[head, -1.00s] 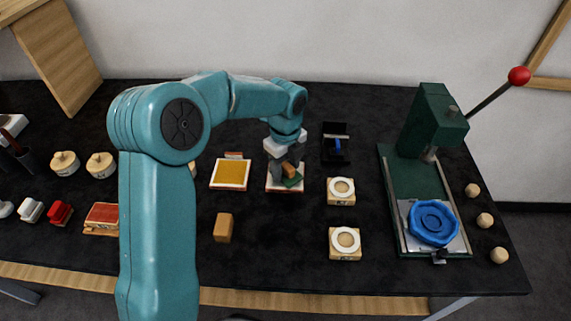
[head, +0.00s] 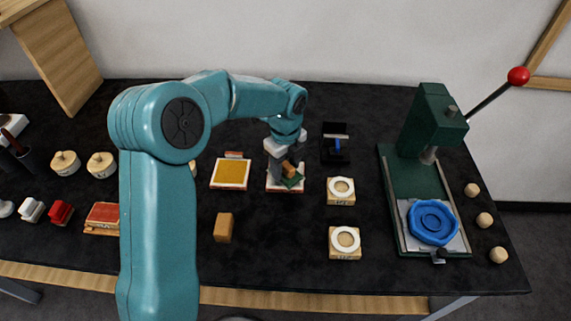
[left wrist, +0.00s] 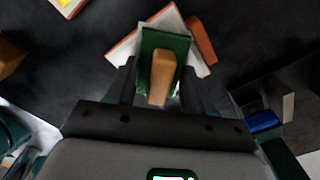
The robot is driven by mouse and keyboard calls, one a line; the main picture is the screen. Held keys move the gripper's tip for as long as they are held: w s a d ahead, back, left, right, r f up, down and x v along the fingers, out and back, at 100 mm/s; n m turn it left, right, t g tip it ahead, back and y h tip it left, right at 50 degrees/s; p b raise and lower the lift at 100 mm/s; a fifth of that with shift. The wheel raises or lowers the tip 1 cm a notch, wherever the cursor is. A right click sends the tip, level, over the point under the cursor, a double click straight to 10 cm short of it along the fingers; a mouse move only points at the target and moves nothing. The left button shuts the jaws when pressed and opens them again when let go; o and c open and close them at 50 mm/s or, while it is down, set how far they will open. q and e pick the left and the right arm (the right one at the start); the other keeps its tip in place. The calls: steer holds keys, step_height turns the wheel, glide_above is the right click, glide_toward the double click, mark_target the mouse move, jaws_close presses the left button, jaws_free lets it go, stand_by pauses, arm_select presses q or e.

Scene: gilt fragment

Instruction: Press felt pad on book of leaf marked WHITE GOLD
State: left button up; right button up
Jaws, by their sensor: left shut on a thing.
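The felt pad is a green block (left wrist: 163,45) with a wooden grip (left wrist: 160,78). My left gripper (left wrist: 160,88) is shut on it in the left wrist view, one dark finger on each side. In the head view the green pad (head: 292,183) is over a pale leaf book (head: 273,190) with a red-edged base. The book (left wrist: 128,47) lies askew under the pad in the left wrist view. I cannot tell whether the pad touches the leaf. No marking on this book is readable. My right gripper is not in view.
A gold leaf book (head: 230,174) lies just left. A brown block (head: 223,227) is in front. Two wooden blocks with white rings (head: 341,190) and a black holder with a blue part (head: 335,145) stand right. A green press (head: 410,180) holds a blue ring-shaped piece (head: 433,222).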

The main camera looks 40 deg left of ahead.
arm_select(q)
steer(key=shift+r+p, duration=3.1)
steer(key=shift+r, duration=0.45)
steer(key=shift+f, duration=0.1)
